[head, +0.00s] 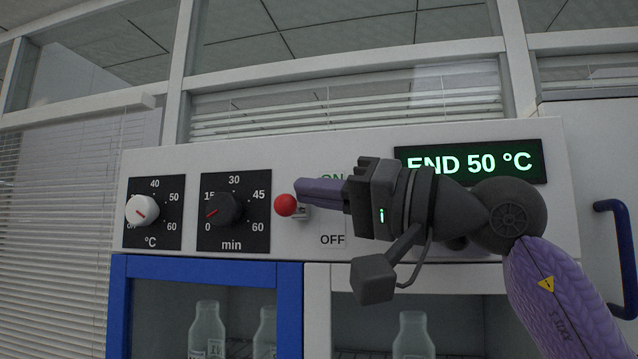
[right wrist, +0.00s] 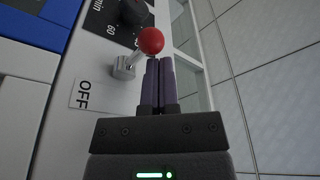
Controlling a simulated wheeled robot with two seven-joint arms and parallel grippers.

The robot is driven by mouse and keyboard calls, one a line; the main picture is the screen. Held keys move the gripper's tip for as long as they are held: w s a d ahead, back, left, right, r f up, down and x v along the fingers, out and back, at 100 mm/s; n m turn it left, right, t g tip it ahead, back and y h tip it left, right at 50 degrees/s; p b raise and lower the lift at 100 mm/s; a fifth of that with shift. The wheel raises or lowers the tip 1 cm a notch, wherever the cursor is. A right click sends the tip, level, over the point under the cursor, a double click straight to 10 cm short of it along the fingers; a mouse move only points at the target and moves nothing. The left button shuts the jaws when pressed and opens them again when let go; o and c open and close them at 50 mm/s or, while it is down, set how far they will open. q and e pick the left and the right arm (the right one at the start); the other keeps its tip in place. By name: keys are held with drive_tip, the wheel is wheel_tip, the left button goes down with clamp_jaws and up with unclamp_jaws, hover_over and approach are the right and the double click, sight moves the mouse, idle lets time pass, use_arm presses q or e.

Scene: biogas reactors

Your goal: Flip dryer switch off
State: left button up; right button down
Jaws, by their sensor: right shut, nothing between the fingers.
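The dryer switch is a short metal lever with a red ball (head: 285,205) on its end, on the white panel between the ON and OFF labels. The ON label is partly hidden behind my right gripper (head: 300,190). Its purple fingers are shut and empty, with tips just above and beside the ball. In the right wrist view, the red ball (right wrist: 151,41) stands right at the fingertips (right wrist: 159,62); I cannot tell whether they touch. There the lever leans away from the OFF label (right wrist: 83,95). My left gripper is not in view.
A °C dial (head: 142,210) and a min dial (head: 223,209) sit left of the switch. A display (head: 470,162) reads END 50 °C. Below are a blue-framed door (head: 205,269) and a white-framed door with bottles behind. A blue handle (head: 617,255) is at the right.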

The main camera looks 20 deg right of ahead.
drive_tip(key=shift+s+f, duration=0.1)
drive_tip(key=shift+f, duration=0.55)
idle(0.5)
wheel_tip(320, 180, up, 10)
drive_tip(key=p, duration=0.2)
idle(0.5)
